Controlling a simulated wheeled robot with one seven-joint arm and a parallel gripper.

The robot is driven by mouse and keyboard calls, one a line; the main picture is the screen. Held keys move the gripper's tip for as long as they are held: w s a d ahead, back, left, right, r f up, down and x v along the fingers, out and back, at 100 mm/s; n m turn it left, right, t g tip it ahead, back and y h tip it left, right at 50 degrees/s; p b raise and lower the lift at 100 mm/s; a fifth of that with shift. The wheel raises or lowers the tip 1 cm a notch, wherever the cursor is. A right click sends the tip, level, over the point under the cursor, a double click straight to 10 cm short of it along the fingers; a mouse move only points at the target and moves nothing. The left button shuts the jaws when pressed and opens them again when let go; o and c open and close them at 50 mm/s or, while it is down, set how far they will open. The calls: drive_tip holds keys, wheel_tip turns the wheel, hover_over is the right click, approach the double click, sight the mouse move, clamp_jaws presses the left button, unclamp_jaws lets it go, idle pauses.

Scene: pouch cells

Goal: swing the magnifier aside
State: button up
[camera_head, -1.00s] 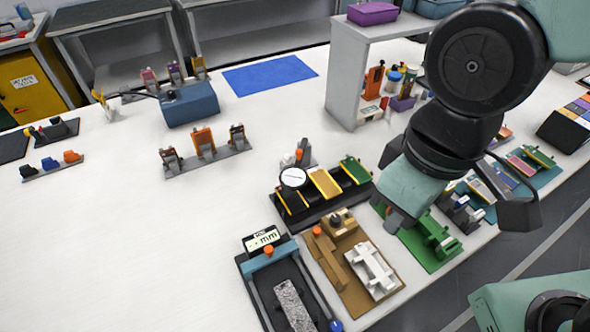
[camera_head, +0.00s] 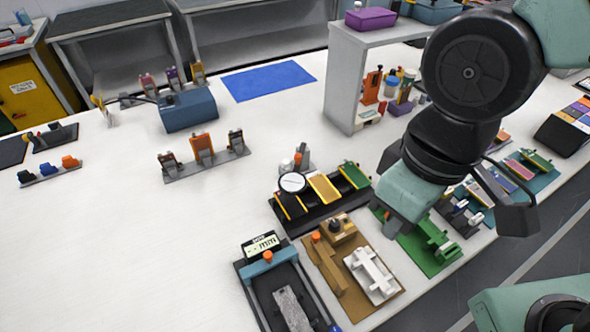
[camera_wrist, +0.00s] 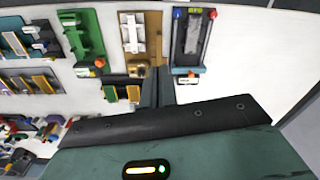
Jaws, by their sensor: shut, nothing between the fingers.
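The magnifier (camera_head: 292,182) looks like a round, pale lens with a dark rim. It sits over the left part of a black tray (camera_head: 318,220) that holds yellow and green slotted pieces. In the wrist view part of that tray shows left of my fingers; I cannot make out the lens there. My gripper (camera_wrist: 158,76) is shut and empty, its fingers side by side above the bench. In the head view my teal hand is right of the magnifier and apart from it in the picture; its fingertips cannot be made out there.
A brown fixture board (camera_head: 358,303) with a white part and a gauge stand (camera_head: 245,270) lie in front of the tray. A green board (camera_head: 445,262) is to its right. A grey shelf (camera_head: 341,85) stands behind. The bench's left middle is clear.

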drive_tip(key=o, duration=0.5)
drive_tip(key=shift+w+a, duration=0.1)
drive_tip(key=shift+w, duration=0.05)
drive_tip(key=shift+o, duration=1.2)
drive_tip(key=w+a+f+n+y+b, duration=0.1)
drive_tip(key=w+a+n+y+b, duration=0.1)
drive_tip(key=w, duration=1.1)
drive_tip(key=shift+a+n+b, duration=0.4)
drive_tip(key=shift+a+b, duration=0.25)
drive_tip(key=shift+a, duration=0.55)
drive_tip(key=n+t+y+b, duration=0.1)
drive_tip(key=n+y+b, duration=0.1)
drive_tip(key=n+b, duration=0.15)
approach(299, 155)
drive_tip(key=shift+n, duration=0.35)
drive_tip(key=p+x, duration=0.4)
drive_tip(key=x, duration=0.4)
clamp_jaws()
